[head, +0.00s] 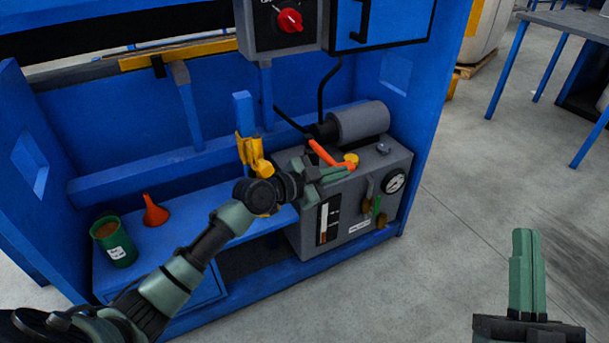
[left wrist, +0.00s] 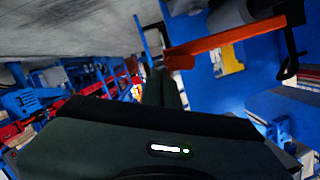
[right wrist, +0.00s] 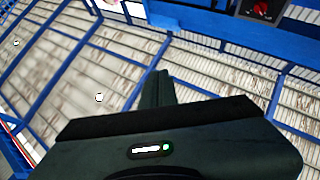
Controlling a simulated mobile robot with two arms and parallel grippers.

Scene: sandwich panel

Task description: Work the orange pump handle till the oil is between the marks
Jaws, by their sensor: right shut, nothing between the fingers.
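The orange pump handle (head: 322,153) slants down to the right on top of the grey pump unit (head: 290,233). My left gripper (head: 340,174) is at the handle's lower end. In the left wrist view the handle (left wrist: 232,40) crosses close to the fingertips (left wrist: 168,72); whether they grip it is unclear. The oil gauge (head: 328,220) is a dark strip on the unit's front, with a pale upper part and a brownish lower part; its marks are too small to read. My right gripper (head: 524,235) is shut and empty, away over the floor.
A pressure dial (head: 395,182), a yellow cap (head: 351,159) and a grey cylinder (head: 362,121) are close to the handle. A red funnel (head: 155,211) and a green can (head: 113,243) stand on the blue bench at left.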

